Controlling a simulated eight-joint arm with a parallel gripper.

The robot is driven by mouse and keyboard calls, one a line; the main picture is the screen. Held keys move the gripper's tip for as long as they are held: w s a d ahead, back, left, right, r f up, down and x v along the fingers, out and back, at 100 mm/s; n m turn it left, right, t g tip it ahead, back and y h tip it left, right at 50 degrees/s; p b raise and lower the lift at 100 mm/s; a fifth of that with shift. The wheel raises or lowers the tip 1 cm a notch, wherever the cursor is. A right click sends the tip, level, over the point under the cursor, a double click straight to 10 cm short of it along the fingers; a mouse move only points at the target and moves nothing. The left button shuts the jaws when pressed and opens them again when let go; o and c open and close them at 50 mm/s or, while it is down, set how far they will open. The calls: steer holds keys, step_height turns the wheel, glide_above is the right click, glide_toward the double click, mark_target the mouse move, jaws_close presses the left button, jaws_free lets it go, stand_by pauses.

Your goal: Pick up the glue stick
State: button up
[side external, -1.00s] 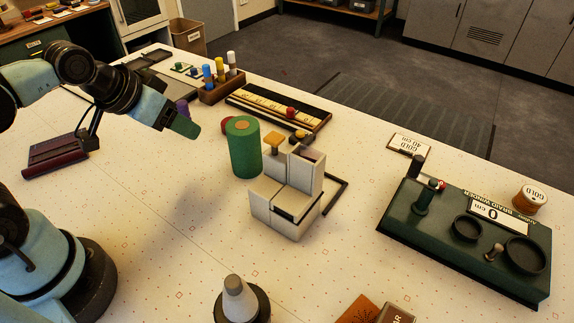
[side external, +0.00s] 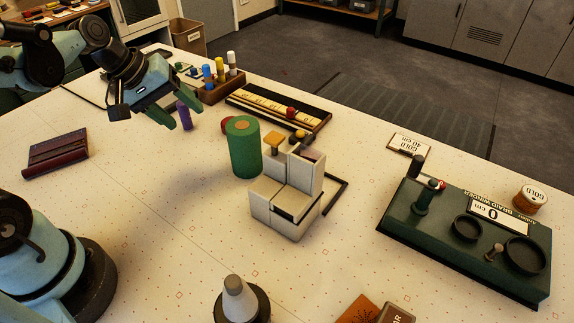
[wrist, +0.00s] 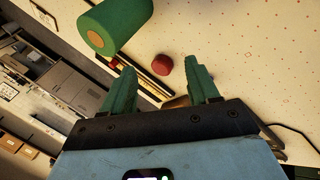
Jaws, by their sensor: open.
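A slim purple upright stick (side external: 185,115), which looks like the glue stick, stands on the table left of the green cylinder in the side view. My gripper (side external: 175,122) is near it in that picture, its green fingers tilted down; whether the stick is between them or behind cannot be told. In the wrist view my gripper (wrist: 160,80) is open, with nothing held between its fingers. I cannot make out the purple stick there.
A green cylinder (side external: 243,147) and a small red round thing (wrist: 162,65) are close by. A wooden holder (side external: 222,92) carries several capped sticks. Right of the cylinder stands a beige block structure (side external: 287,200).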

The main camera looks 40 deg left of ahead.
steer(key=w+a+f+n+t+h, duration=0.15)
steer(key=w+a+n+h, duration=0.25)
steer(key=a+n, duration=0.5)
steer(key=n+t+h, duration=0.2)
steer(key=n+t, duration=0.1)
steer(key=n, duration=0.7)
glide_toward(185, 116)
steer(key=x, duration=0.7)
steer(key=w+r+x, duration=0.1)
steer(key=x, duration=0.3)
steer(key=shift+w+a, duration=0.2)
steer(key=shift+a, duration=0.15)
steer(key=c, duration=1)
